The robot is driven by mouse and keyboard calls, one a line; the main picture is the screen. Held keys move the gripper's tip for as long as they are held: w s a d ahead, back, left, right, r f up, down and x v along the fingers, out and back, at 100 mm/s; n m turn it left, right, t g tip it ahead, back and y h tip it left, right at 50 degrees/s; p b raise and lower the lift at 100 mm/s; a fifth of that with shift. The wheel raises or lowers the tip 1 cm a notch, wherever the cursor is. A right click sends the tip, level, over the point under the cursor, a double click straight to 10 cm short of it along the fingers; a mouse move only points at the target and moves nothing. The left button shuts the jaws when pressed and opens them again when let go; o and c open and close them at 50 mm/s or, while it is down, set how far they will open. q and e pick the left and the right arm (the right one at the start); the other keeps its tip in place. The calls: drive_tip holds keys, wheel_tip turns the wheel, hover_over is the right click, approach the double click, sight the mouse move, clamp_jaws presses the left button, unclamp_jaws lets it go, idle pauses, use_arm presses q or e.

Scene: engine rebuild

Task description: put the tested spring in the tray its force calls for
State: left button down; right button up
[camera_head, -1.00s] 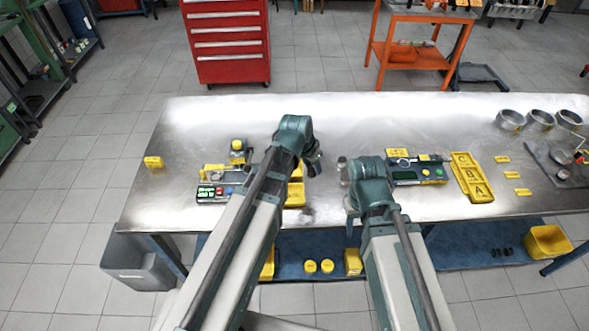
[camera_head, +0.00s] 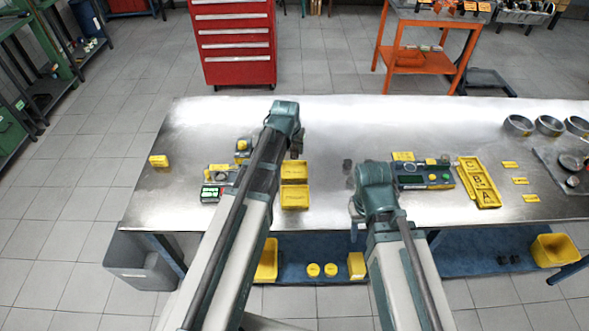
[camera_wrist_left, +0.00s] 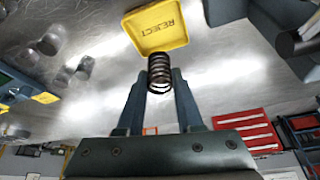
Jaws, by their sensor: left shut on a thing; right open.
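My left gripper (camera_head: 297,150) is mostly hidden behind its arm in the head view, just beyond two yellow trays, a far one (camera_head: 294,163) and a near one (camera_head: 295,204). In the left wrist view this gripper (camera_wrist_left: 160,88) is shut on a dark coil spring (camera_wrist_left: 160,70). The spring's end overlaps the edge of a yellow tray marked REJECT (camera_wrist_left: 157,40) in that view; I cannot tell whether they touch. The tray labels are unreadable in the head view. My right gripper (camera_head: 355,209) is open, partly hidden by its arm.
A device with a green display (camera_head: 211,193) stands left of the left arm, another device (camera_head: 411,181) right of the right arm. A yellow lettered tray (camera_head: 480,183) lies farther right.

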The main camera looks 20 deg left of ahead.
use_arm(q)
drive_tip(key=shift+f+b, duration=3.25)
drive_tip(key=shift+f, duration=0.65)
drive_tip(key=shift+r, duration=0.15)
drive_tip(key=c, duration=1)
unclamp_jaws()
drive_tip(key=shift+f, duration=0.2)
drive_tip(key=o, duration=0.4)
drive_tip(key=shift+o, duration=0.2)
drive_tip(key=shift+r, duration=0.1)
